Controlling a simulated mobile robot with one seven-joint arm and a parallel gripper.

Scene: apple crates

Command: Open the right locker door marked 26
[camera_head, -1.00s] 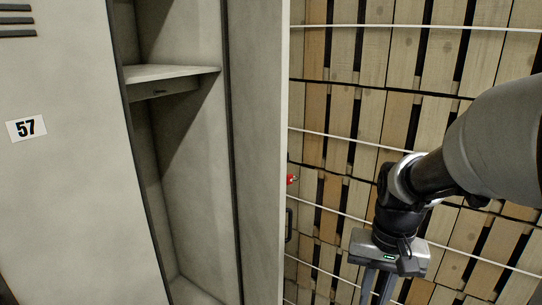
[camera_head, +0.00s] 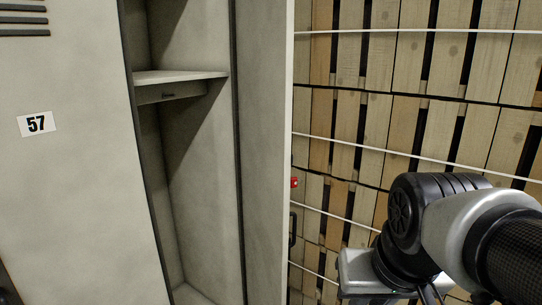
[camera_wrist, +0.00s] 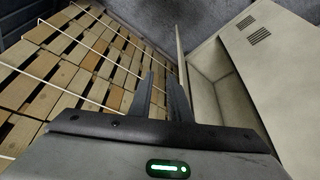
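The right locker door (camera_head: 264,150) stands swung open, seen from its inner side in the head view. Its number plate is hidden from here. A dark handle (camera_head: 292,228) and a small red part (camera_head: 294,183) show at its outer edge. The open compartment (camera_head: 190,200) with a shelf is left of it. In the wrist view the door (camera_wrist: 181,62) is a thin upright panel beyond my fingers, slightly right of them. My gripper (camera_wrist: 160,84) is open and empty, apart from the door, on its outer side. In the head view its fingers are mostly out of frame.
The left locker door, marked 57 (camera_head: 37,123), is shut. A wall of strapped wooden crates (camera_head: 400,115) stands behind my arm, to the right of the open door. Free room lies between the crates and the door.

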